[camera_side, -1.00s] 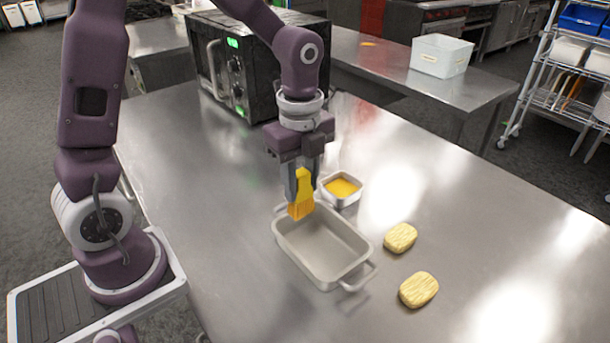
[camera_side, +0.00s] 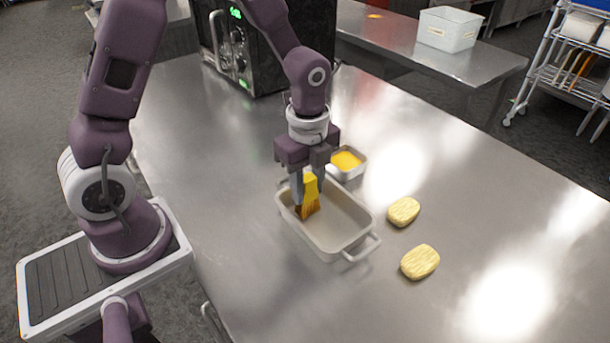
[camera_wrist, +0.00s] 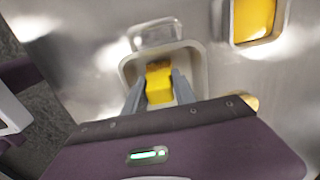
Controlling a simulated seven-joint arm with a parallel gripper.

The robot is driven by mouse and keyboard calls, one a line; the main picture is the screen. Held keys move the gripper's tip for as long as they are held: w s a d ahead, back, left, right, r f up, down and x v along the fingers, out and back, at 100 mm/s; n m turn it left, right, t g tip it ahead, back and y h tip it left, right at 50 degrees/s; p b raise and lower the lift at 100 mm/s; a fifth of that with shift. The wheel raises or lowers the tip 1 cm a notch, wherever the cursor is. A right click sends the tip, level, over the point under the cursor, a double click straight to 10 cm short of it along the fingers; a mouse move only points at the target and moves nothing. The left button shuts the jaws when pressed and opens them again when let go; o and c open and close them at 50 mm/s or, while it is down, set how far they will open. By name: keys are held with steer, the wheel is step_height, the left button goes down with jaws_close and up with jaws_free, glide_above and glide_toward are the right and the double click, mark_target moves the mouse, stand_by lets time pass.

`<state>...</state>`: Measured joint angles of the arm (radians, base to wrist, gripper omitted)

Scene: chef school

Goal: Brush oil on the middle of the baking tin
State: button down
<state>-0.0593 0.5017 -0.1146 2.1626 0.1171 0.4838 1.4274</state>
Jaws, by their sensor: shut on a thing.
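The baking tin (camera_side: 346,243) is a light grey rectangular pan with end handles on the metal table. It also shows in the wrist view (camera_wrist: 200,62). My gripper (camera_side: 307,190) is shut on a yellow brush (camera_side: 311,188) over the far left end of the tin. The brush's orange bristles point down inside the tin; I cannot tell whether they touch its floor. In the wrist view the brush (camera_wrist: 159,82) sits between my two fingers. A small square metal dish of yellow oil (camera_side: 347,161) stands just behind the tin, partly hidden by my gripper.
Two pale yellow blocks (camera_side: 403,212) (camera_side: 420,262) lie right of the tin. A black oven (camera_side: 265,50) stands at the back left. A white bin (camera_side: 449,29) is on the far table. The table's right side is clear.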

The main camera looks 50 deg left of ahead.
steer(key=shift+d+f, duration=0.15)
steer(key=shift+d, duration=0.45)
steer(key=shift+d+f, duration=0.15)
steer(key=shift+d, duration=0.45)
steer(key=shift+d+r, duration=0.1)
steer(key=shift+d, duration=3.7)
steer(key=shift+a, duration=5.35)
steer(key=shift+w+a, duration=0.1)
steer(key=shift+w, duration=0.15)
steer(key=shift+w+d, duration=0.4)
steer(key=shift+d, duration=4.95)
steer(key=shift+a, duration=5.2)
steer(key=shift+a+r, duration=0.1)
steer(key=shift+a, duration=0.1)
steer(key=shift+d+r, duration=0.1)
steer(key=shift+r, duration=3.8)
